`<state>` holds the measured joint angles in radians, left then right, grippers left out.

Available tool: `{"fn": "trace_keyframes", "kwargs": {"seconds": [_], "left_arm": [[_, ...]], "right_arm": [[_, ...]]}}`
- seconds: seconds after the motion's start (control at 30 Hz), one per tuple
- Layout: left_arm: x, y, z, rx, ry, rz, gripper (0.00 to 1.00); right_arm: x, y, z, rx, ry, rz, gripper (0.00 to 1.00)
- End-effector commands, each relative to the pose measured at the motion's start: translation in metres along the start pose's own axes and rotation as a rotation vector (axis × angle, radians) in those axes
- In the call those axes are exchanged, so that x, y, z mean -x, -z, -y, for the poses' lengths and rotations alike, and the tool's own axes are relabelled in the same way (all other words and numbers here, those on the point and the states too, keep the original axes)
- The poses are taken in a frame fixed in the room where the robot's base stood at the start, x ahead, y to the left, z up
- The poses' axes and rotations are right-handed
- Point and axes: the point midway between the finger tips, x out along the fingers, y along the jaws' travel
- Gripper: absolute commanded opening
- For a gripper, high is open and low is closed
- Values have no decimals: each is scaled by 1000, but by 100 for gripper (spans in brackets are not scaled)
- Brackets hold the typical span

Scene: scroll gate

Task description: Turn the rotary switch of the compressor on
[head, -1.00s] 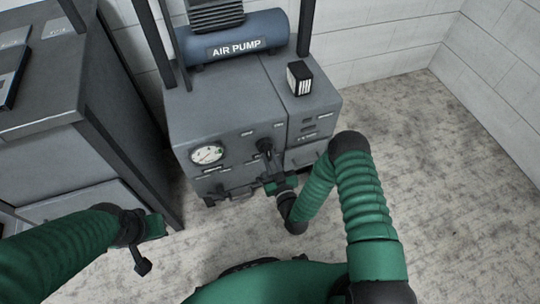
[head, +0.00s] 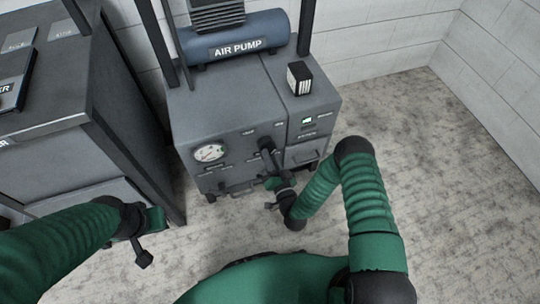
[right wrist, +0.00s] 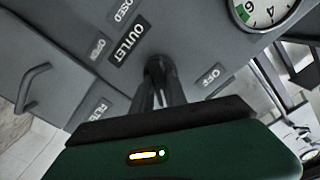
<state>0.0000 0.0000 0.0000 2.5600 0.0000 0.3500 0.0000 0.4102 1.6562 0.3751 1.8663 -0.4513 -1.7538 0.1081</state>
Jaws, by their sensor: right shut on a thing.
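The compressor (head: 215,115) is a grey cabinet with a blue "AIR PUMP" tank (head: 235,40) on top. My right gripper (head: 268,150) is at its front panel, right of the round gauge (head: 209,153). In the right wrist view, the gripper (right wrist: 160,88) is shut on a dark round knob (right wrist: 157,66), taken as the rotary switch. The fingers hide most of it, so its pointing direction cannot be told. A small display (head: 307,121) glows green. My left gripper (head: 142,252) is away at the lower left; its opening is unclear.
A dark grey cabinet (head: 60,120) stands to the left, with a narrow gap before the compressor. A small black-and-white box (head: 299,78) sits on the compressor's top. The concrete floor (head: 430,160) to the right is clear up to the white walls.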

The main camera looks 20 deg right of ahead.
Motion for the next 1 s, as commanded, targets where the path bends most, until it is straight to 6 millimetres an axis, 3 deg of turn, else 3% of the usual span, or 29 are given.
{"fn": "trace_keyframes", "kwargs": {"seconds": [0.47,0.5,0.67,1.0], "left_arm": [[0,0,0,0,0,0,0],[0,0,0,0,0,0,0],[0,0,0,0,0,0,0],[2,0,0,0,0,0,0]], "right_arm": [[3,-5,-3,-18,-8,15,0],[3,-6,-3,-18,-8,15,20],[2,-4,-2,-17,-5,10,40],[4,-1,0,-16,-2,4,40]]}}
